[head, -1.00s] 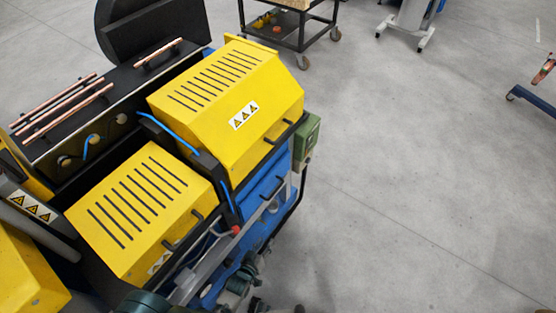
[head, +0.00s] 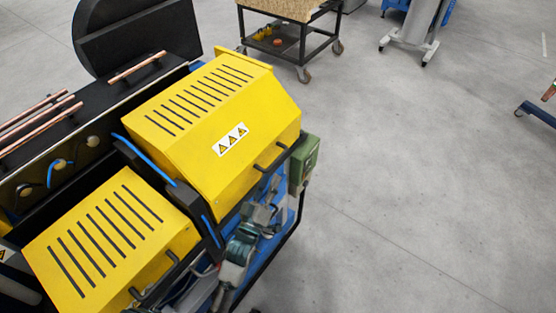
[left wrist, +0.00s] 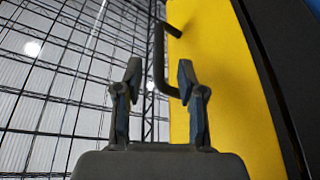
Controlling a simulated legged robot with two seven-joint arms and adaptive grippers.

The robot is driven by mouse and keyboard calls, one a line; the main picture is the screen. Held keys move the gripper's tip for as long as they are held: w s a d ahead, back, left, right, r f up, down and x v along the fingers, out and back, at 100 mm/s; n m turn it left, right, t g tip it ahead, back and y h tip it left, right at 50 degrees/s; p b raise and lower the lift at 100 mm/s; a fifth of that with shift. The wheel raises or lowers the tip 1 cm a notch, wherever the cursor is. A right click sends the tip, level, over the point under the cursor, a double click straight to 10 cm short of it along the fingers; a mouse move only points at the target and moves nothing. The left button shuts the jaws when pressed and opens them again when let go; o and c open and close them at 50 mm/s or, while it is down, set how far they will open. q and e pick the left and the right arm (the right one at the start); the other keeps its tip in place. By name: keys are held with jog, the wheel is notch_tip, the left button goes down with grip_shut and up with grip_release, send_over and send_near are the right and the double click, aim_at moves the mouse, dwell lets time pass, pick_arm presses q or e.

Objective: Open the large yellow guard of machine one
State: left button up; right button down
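The large yellow guard (head: 190,130) has dark slots on top and a warning label on its sloped front. It looks closed. Its black handle (head: 270,158) is on the lower front edge. My left gripper (head: 266,192) is just below this handle in the head view. In the left wrist view, my left gripper (left wrist: 160,68) is open, with a finger on each side of the handle bar (left wrist: 159,65) as seen from the camera. The yellow guard (left wrist: 225,85) fills the right there. I cannot tell whether the fingers touch the handle. My right gripper is not in view.
A smaller yellow guard (head: 110,240) with black handles stands at the lower left. Copper tubes (head: 40,125) lie on the black machine top. A green box (head: 304,158) sits right of the large guard.

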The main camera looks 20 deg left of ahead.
aim_at(277, 159)
pick_arm(q)
jog(key=x, duration=0.7)
jog(key=shift+a, duration=0.1)
grip_shut()
